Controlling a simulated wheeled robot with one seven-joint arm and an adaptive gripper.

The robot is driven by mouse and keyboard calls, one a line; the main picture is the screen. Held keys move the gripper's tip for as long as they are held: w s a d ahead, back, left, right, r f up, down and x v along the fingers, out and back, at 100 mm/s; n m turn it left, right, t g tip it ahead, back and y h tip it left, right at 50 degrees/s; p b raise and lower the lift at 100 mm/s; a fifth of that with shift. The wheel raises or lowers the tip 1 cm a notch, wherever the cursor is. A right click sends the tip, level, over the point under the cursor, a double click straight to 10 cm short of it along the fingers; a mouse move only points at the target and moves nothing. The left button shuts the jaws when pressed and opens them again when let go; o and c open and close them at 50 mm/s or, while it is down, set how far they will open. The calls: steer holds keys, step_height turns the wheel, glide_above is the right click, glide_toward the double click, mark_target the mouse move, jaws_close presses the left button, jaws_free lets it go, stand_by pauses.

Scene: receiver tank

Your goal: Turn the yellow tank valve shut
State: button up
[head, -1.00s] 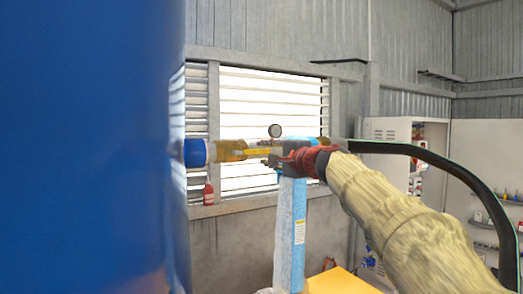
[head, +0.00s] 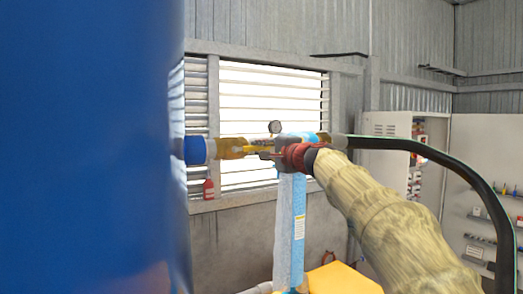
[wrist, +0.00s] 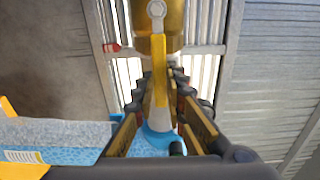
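The yellow valve lever (head: 259,149) lies level along the brass valve body (head: 231,148), beside the blue tank (head: 90,150). In the wrist view the lever (wrist: 160,72) hangs from a round pivot on the brass body (wrist: 173,22). My gripper (head: 270,153) is at the lever's free end, right of the brass body. In the wrist view my gripper's fingers (wrist: 162,88) stand apart, one on each side of the lever's end, with a gap between them. I cannot tell whether either finger touches the lever.
A black hose (head: 430,151) arcs away to the right. A light blue post (head: 290,230) rises below the pipe. A louvred window (head: 270,90) and a red bottle (head: 208,189) are behind.

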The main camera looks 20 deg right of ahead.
jaws_close()
stand_by(0.3)
steer(key=shift+f, duration=0.2)
steer(key=s+a+f+m+b, duration=0.1)
steer(key=a+f+m, duration=0.7)
steer(key=m, duration=1)
steer(key=shift+s, duration=0.5)
stand_by(0.3)
steer(key=o, duration=0.6)
jaws_free()
steer(key=shift+r, duration=0.1)
